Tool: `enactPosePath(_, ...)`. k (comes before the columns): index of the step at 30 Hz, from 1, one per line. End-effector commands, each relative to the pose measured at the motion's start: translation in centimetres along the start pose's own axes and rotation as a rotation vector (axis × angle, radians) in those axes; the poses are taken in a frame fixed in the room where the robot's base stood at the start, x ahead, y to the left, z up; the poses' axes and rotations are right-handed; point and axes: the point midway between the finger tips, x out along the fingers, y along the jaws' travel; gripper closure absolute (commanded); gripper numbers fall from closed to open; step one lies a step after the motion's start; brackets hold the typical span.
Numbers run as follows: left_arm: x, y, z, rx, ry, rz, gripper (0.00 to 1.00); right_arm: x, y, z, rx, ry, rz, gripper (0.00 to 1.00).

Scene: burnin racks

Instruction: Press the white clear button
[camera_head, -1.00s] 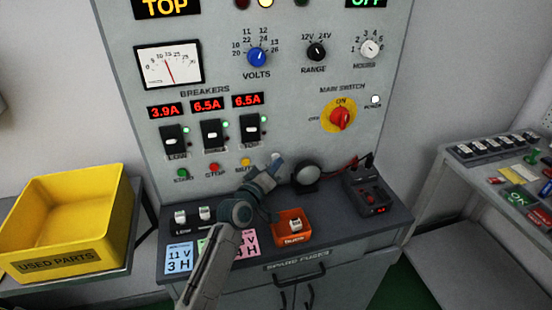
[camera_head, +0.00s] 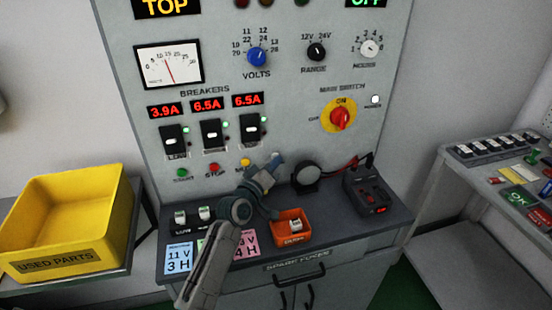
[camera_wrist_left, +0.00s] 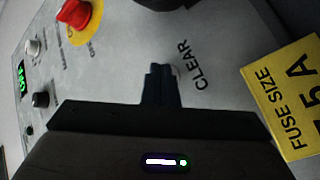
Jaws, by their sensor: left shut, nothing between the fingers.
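My left gripper (camera_head: 274,162) is shut and empty, with its tip up at the lower edge of the grey panel (camera_head: 300,110), right of the yellow button (camera_head: 245,162). In the left wrist view the shut fingertips (camera_wrist_left: 160,72) point at the panel beside the printed CLEAR label (camera_wrist_left: 188,66). The white clear button is hidden behind the fingertips, apart from perhaps a pale sliver at their edge. I cannot tell whether the tip touches or presses it. My right gripper is not in view.
A green button (camera_head: 182,173) and a red button (camera_head: 214,168) sit left in the same row. A round dark-rimmed device (camera_head: 305,175), an orange tray (camera_head: 291,239) and a black box (camera_head: 367,192) stand on the shelf right of my arm. A yellow bin (camera_head: 68,215) is far left.

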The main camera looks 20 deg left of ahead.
Motion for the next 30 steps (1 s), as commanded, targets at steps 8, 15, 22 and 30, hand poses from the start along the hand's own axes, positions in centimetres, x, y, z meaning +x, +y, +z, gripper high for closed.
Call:
enactPosePath(8,-0.1,0.1,0.1,0.0,0.001,0.0,1.0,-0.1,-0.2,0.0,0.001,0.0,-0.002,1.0)
enactPosePath(15,-0.9,0.7,0.7,0.0,0.0,0.0,1.0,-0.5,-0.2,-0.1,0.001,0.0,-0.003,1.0)
enactPosePath(22,-1.2,0.8,0.9,0.001,0.0,0.0,1.0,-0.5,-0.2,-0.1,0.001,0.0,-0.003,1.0)
enactPosePath(30,-1.7,1.2,1.2,-0.001,-0.001,-0.001,1.0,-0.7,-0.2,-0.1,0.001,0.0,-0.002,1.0)
